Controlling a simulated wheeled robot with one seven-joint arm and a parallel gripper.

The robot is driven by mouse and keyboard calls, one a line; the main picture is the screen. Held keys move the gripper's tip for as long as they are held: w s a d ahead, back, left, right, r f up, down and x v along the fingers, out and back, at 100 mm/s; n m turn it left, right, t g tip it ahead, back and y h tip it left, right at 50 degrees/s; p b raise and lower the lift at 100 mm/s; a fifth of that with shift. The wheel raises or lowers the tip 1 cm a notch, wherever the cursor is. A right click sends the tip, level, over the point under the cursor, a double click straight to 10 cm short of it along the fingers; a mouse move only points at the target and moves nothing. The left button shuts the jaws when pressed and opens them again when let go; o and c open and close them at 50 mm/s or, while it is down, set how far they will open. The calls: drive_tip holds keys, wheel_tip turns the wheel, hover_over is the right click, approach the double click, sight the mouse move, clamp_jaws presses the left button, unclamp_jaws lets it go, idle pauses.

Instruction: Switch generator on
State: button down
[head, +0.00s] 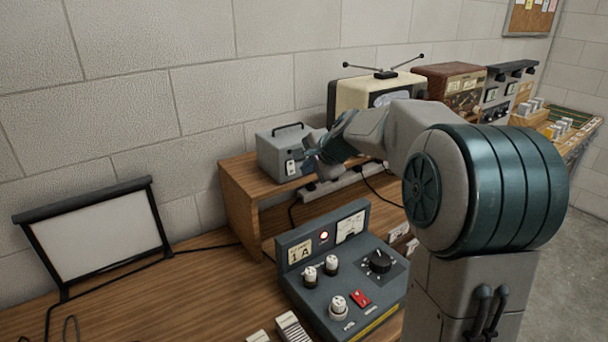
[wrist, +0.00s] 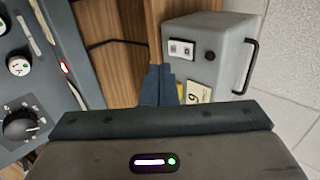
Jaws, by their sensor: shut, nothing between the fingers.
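A grey metal box (head: 280,148) with a dark carry handle stands on the wooden shelf, a white tag on its front. In the wrist view the box (wrist: 222,52) shows a small white plate with two dark marks, a round dark button and a numbered tag. A dark blue-grey console (head: 325,272) on the desk has a red lamp, white-topped knobs, a black dial and a red switch (head: 360,298). I cannot tell which unit is the generator. My gripper (wrist: 158,84) is shut and empty, just in front of the box; contact is unclear. It also shows in the head view (head: 310,165).
A cream television (head: 372,93) with antennas and a brown radio (head: 455,85) stand to the right behind my arm. A framed white panel (head: 97,235) leans at left. Cables cross the desk; its wooden top (head: 190,290) is mostly clear left of the console.

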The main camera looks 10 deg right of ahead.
drive_tip(key=b+v, duration=0.1)
drive_tip(key=v, duration=0.7)
drive_tip(key=shift+w, duration=0.3)
drive_tip(key=shift+r, duration=0.15)
